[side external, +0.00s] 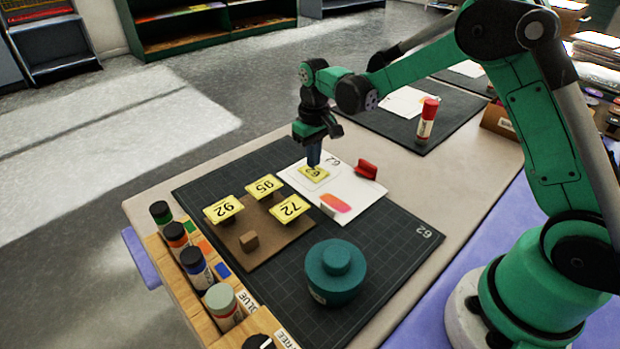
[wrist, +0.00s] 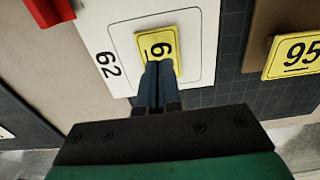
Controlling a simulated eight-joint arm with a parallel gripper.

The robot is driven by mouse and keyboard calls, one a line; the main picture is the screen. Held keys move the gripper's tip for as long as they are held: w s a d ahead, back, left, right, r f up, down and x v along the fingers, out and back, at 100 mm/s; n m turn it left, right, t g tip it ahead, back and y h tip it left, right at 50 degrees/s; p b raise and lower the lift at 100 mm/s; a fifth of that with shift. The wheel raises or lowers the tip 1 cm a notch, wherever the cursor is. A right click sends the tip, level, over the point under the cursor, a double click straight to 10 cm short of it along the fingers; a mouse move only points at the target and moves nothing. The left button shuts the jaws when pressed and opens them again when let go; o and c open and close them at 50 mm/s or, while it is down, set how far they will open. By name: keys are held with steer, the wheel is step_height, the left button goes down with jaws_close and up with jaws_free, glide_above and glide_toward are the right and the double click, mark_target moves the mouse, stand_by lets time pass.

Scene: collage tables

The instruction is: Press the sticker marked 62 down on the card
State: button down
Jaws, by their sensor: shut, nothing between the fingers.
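The yellow sticker marked 62 (side external: 314,173) lies on the white card (side external: 352,198), inside a printed outline near the card's far end. In the wrist view the sticker (wrist: 152,44) shows its 6, and my fingers cover the rest of the number. The card (wrist: 120,73) has a printed 62 beside the outline. My gripper (side external: 313,163) is shut and empty, with its fingertips pointing down at the sticker. In the wrist view the fingertips (wrist: 159,66) overlap the sticker's lower part. I cannot tell whether they touch it.
Yellow stickers 92 (side external: 223,208), 95 (side external: 264,187) and 72 (side external: 289,208) stand raised on a brown board (side external: 265,245) beside the card. A teal round container (side external: 336,272) stands nearer the camera.

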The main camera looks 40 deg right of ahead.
mark_target(314, 172)
steer(key=shift+f, duration=0.8)
stand_by(0.5)
steer(key=shift+r, duration=3.55)
steer(key=s+a+r+t, duration=0.1)
steer(key=s+r+t, duration=0.1)
steer(key=s, duration=0.5)
steer(key=s+a+r+t, duration=0.2)
steer(key=s+r+t, duration=0.1)
steer(key=s+t, duration=0.2)
steer(key=shift+s+a+r, duration=0.2)
steer(key=shift+s+r, duration=0.1)
steer(key=shift+s, duration=0.8)
